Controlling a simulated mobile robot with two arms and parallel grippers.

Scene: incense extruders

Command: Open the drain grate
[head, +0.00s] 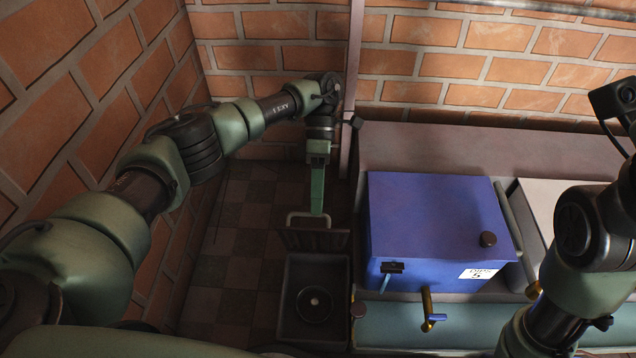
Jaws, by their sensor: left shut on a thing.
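The drain grate (318,240) is a dark slatted panel with a pale loop handle (293,218). It stands raised at the far edge of the drain pit (288,297), a dark square basin with a round drain at its bottom. The pit's opening is uncovered. My left gripper (318,212) reaches down from above and is shut on the handle; its green finger hides part of the handle. My right arm shows at the right edge, but its fingertips are not in view.
A blue box (435,220) with a label, knob and brass tap (428,310) stands right of the pit. A vertical pipe (352,90) rises close behind my left wrist. Brick walls (265,25) close the left and back. Tiled floor (235,265) left of the pit is clear.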

